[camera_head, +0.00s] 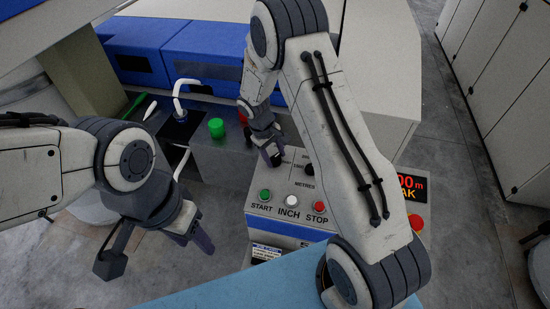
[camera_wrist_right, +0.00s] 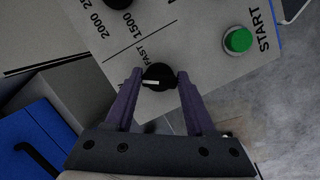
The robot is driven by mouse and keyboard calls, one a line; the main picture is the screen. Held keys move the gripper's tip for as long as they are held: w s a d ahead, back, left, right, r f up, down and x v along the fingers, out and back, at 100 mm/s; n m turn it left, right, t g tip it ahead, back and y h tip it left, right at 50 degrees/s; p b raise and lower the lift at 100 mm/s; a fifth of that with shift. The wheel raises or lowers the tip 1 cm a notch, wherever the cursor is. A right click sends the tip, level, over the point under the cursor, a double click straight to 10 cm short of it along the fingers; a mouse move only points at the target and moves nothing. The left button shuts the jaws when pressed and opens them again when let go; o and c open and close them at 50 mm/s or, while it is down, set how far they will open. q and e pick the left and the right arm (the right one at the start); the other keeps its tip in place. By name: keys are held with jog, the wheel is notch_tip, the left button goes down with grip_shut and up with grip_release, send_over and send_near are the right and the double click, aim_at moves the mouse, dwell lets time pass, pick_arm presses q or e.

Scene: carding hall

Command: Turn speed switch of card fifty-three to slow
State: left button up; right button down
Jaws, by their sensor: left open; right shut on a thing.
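The speed switch (camera_wrist_right: 158,77) is a small black knob with a white pointer mark on the grey control panel (camera_head: 285,190). In the right wrist view the mark points to picture left, and the word FAST is printed just above the knob's left side. My right gripper (camera_head: 272,155) is shut on this knob, one purple finger on each side; in the head view the gripper hides the knob. The SLOW label is not visible. My left gripper (camera_head: 190,232) is open and empty, low at the left, apart from the panel.
The panel's front row holds a green START button (camera_head: 265,195), a white INCH button (camera_head: 292,201) and a red STOP button (camera_head: 319,206). Another black knob (camera_wrist_right: 118,3) is near the speed switch. A green post-top (camera_head: 216,128) stands behind. Grey cabinets (camera_head: 505,90) line the right.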

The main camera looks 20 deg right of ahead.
jog(key=n+b, duration=0.1)
jog(key=n, duration=0.2)
jog(key=shift+t+h, duration=0.3)
jog(key=shift+h, duration=0.1)
jog(key=shift+n+b, duration=0.65)
jog(key=shift+n, duration=0.95)
jog(key=shift+t+h, duration=0.3)
jog(key=shift+c, duration=1.2)
grip_release()
jog(key=shift+r, duration=0.1)
jog(key=b+v, duration=0.1)
jog(key=v, duration=0.9)
jog(key=shift+r, duration=0.15)
